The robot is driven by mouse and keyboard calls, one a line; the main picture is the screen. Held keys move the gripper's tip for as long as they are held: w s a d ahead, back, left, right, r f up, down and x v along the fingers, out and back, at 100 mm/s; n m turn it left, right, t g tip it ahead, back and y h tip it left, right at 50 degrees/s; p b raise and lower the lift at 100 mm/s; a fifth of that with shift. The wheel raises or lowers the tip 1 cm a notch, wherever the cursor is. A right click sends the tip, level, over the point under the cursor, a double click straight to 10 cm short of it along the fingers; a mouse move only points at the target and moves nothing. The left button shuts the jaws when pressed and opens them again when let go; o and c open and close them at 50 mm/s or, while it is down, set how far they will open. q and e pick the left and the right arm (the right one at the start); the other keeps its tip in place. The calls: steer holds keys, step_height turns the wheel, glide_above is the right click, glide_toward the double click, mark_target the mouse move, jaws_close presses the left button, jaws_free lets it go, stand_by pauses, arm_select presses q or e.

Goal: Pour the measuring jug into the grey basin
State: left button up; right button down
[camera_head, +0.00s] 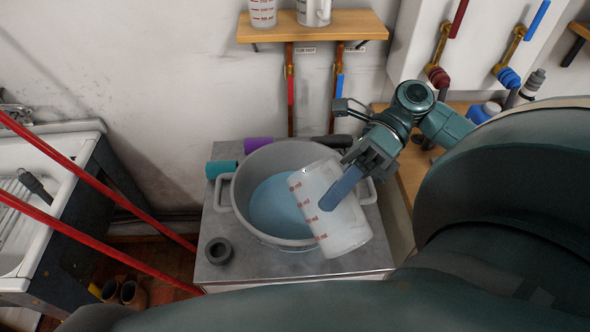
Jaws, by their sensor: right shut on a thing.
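The measuring jug (350,228) is white and translucent with red marks down its side. It is tilted over the right part of the grey basin (241,203). My right gripper (338,192) is shut on the jug, its blue finger lying across the jug's side. The basin is round with two side handles and stands on a grey metal-topped stand. Pale blue liquid (278,205) lies in the basin. I cannot see a stream from the jug, and its contents are unclear. The jug hides part of the basin's right rim. My left gripper is not in view.
A teal cylinder (221,169), a purple cylinder (259,145) and a dark ring (219,251) sit around the basin on the stand (262,268). A wooden shelf (350,25) with jugs is above. Red bars (90,175) cross the left, before a white sink.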

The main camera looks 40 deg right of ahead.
steer(key=shift+s+r+n+t+b, duration=0.15)
steer(key=shift+s+n+t+b, duration=0.15)
steer(key=shift+s+b, duration=0.05)
steer(key=shift+s+a+r+b, duration=0.1)
steer(key=shift+s+b, duration=0.15)
steer(key=shift+b, duration=0.35)
steer(key=shift+s+r+n+t+p, duration=0.2)
steer(key=shift+r+p, duration=0.25)
steer(key=shift+p, duration=0.2)
steer(key=shift+s+r+n+t+p, duration=0.1)
steer(key=shift+r+n+p, duration=0.1)
steer(key=shift+r+p, duration=0.35)
steer(key=shift+s+f+n+t, duration=0.25)
steer(key=shift+n+t, duration=0.05)
steer(key=s+a+f+n+t, duration=0.1)
steer(key=s+f+n+t, duration=0.3)
steer(key=s+f+n, duration=0.2)
steer(key=shift+s+t+h+b, duration=0.3)
steer(key=shift+s+t+b, duration=0.15)
steer(key=shift+s, duration=0.35)
